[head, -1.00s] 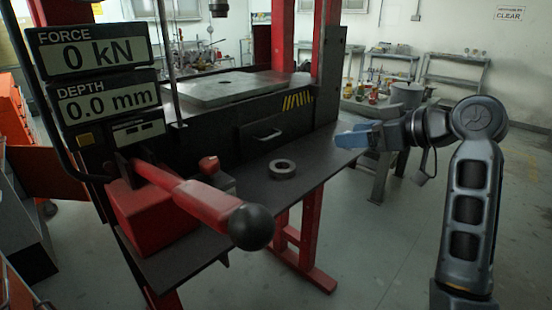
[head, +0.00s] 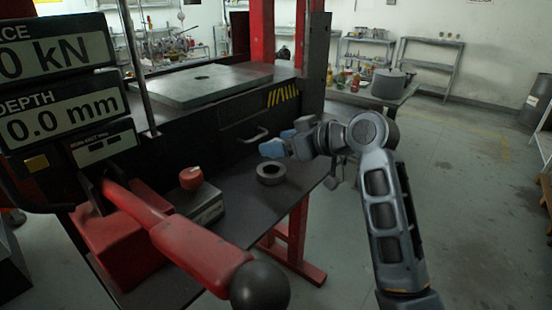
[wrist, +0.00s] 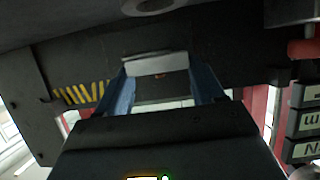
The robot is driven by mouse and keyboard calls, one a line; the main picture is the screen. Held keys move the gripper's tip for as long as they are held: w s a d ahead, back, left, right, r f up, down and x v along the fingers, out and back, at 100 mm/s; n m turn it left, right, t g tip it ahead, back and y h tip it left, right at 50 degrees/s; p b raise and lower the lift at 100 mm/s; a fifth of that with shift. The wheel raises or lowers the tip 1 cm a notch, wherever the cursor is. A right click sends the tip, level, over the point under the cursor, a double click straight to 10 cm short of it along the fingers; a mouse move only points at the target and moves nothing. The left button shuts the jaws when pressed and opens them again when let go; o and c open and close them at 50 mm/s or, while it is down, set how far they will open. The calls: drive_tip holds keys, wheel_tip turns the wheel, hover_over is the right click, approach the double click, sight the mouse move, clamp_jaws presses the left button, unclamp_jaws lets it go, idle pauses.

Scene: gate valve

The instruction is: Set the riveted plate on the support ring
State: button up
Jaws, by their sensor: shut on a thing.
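The support ring (head: 271,173), a thick dark grey ring with a round hole, lies flat on the black bench. It shows partly at the top edge of the wrist view (wrist: 150,5). My gripper (head: 275,147) has blue fingers and is just beyond the ring, apart from it, before the press's black front. In the wrist view my gripper (wrist: 158,70) is shut on a flat light-grey piece, seemingly the riveted plate (wrist: 155,63), spanning the fingertips. It is seen nearly edge-on, and I cannot make out rivets. In the head view I cannot tell the plate from the fingers.
A red lever (head: 190,245) with a black ball stands front left. A grey box with a red knob (head: 191,178) is left of the ring. Floor (head: 450,200) to the right is clear.

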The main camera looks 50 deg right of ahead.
drive_tip(key=shift+w+a+f, duration=0.35)
drive_tip(key=shift+w, duration=0.05)
drive_tip(key=shift+f, duration=2)
drive_tip(key=o, duration=1.1)
drive_tip(key=shift+f, duration=0.1)
drive_tip(key=shift+s+r, duration=0.1)
drive_tip(key=shift+r, duration=0.1)
drive_tip(key=v, duration=1.1)
drive_tip(key=shift+s+r+b, duration=0.2)
drive_tip(key=shift+s+b, duration=0.15)
drive_tip(key=shift+b, duration=0.05)
